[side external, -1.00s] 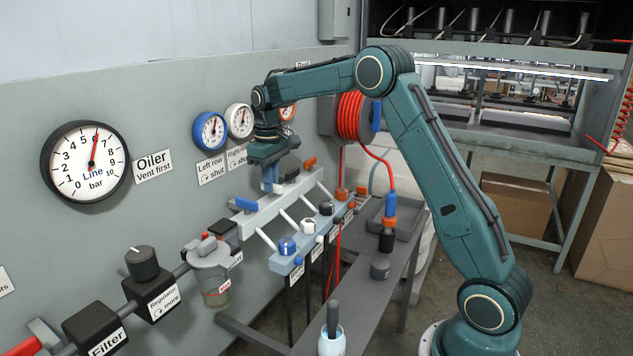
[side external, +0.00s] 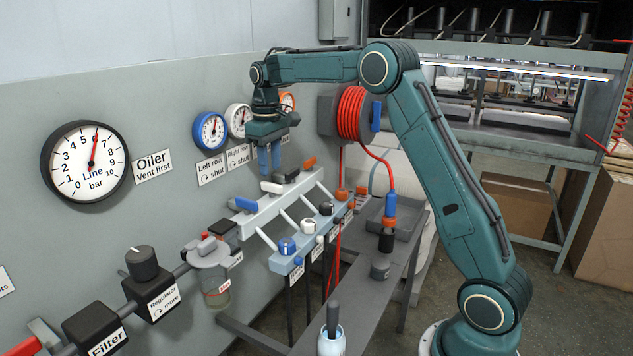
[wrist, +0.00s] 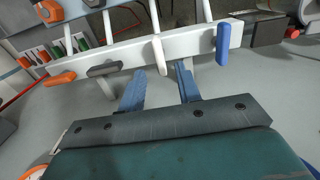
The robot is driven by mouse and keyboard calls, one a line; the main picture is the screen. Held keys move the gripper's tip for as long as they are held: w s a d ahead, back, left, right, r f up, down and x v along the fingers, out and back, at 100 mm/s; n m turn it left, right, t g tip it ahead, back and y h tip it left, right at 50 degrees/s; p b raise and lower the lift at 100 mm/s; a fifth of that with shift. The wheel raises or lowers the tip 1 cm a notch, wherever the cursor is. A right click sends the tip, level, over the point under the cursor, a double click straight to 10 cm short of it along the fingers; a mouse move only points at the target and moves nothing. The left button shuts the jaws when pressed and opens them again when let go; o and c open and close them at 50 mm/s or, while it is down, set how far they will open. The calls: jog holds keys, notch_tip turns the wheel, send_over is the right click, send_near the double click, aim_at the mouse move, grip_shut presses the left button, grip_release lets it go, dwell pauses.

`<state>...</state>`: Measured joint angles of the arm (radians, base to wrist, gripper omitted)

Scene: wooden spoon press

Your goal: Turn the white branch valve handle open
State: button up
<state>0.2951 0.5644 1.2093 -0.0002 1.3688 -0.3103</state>
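The white branch valve handle (side external: 271,187) sits on the pale manifold bar (side external: 257,223), between the blue handle (side external: 245,204) and the dark handle (side external: 291,175). In the wrist view the white handle (wrist: 160,55) lies crosswise to the bar, much like the blue handle (wrist: 222,43). The dark handle (wrist: 104,69) and the orange handle (wrist: 60,78) lie roughly along the bar. My gripper (side external: 269,171) points down just above the white handle, apart from it. Its two blue fingers (wrist: 161,78) are spread with nothing between them.
Several pressure gauges hang on the wall behind my gripper, including the blue-rimmed gauge (side external: 210,130). A lower rail with knobs (side external: 287,246) runs in front of the bar. A red hose reel (side external: 351,114) stands at the right.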

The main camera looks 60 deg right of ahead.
aim_at(271, 184)
notch_tip(271, 184, up, 9)
dwell(0.5)
dwell(0.3)
jog(key=s+a+r+t, duration=0.2)
jog(key=s+a, duration=0.3)
jog(key=s, duration=0.3)
jog(key=s+a+r+t, duration=0.1)
jog(key=s+a+r, duration=0.1)
jog(key=s+a, duration=0.5)
jog(key=s+a+f+t, duration=0.1)
jog(key=s+f, duration=0.4)
jog(key=s, duration=0.4)
jog(key=s+a+f+t, duration=0.1)
jog(key=s+a+f, duration=0.1)
jog(key=s+f, duration=0.3)
jog(key=s, duration=0.4)
jog(key=shift+a+f+t, duration=0.25)
jog(key=shift+t, duration=0.05)
